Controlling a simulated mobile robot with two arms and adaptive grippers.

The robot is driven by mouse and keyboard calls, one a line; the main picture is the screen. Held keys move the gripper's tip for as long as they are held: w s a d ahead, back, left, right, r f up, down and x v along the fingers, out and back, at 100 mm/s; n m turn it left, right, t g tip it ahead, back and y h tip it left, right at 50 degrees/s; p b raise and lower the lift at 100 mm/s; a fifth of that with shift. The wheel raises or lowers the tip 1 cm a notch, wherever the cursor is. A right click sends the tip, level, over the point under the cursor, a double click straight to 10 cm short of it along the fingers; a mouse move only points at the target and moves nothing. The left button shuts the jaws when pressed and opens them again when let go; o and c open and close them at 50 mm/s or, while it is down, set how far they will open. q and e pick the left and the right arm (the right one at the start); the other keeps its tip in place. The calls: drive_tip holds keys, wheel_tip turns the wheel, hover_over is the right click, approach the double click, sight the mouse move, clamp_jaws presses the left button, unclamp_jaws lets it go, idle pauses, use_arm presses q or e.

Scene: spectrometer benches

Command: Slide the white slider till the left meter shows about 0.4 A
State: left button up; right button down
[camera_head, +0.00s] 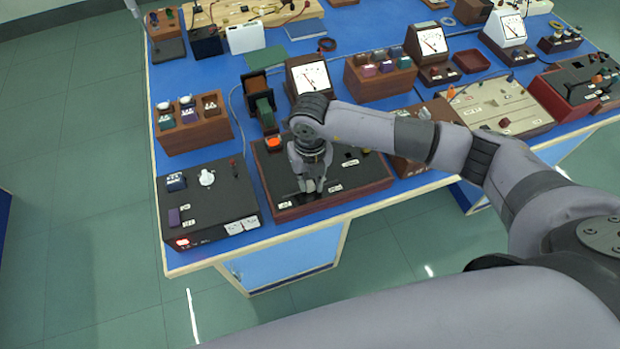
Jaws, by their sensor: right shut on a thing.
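My right gripper (312,186) reaches down onto the front of a dark-topped box with a red-brown rim (338,203). Its fingers are shut on a small part at the track, which I take for the white slider; the fingers hide it. The left meter (312,76), with a white dial and a red needle, stands behind this box, and my wrist covers its lower part. Its reading is too small to make out. My left gripper is not in view.
A black power unit with a white knob (207,177) stands left of the slider box. An orange button (274,142) sits on the slider box's back left. More meters (431,40) and boards fill the blue bench.

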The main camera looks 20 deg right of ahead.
sight(328, 183)
drive_tip(key=d+b, duration=0.1)
drive_tip(key=d, duration=0.4)
drive_tip(key=shift+d, duration=0.15)
drive_tip(key=shift+a, duration=0.2)
drive_tip(key=c, duration=1.7)
unclamp_jaws()
drive_tip(key=shift+w+a, duration=0.1)
drive_tip(key=shift+o, duration=1.1)
wheel_tip(328, 183, up, 12)
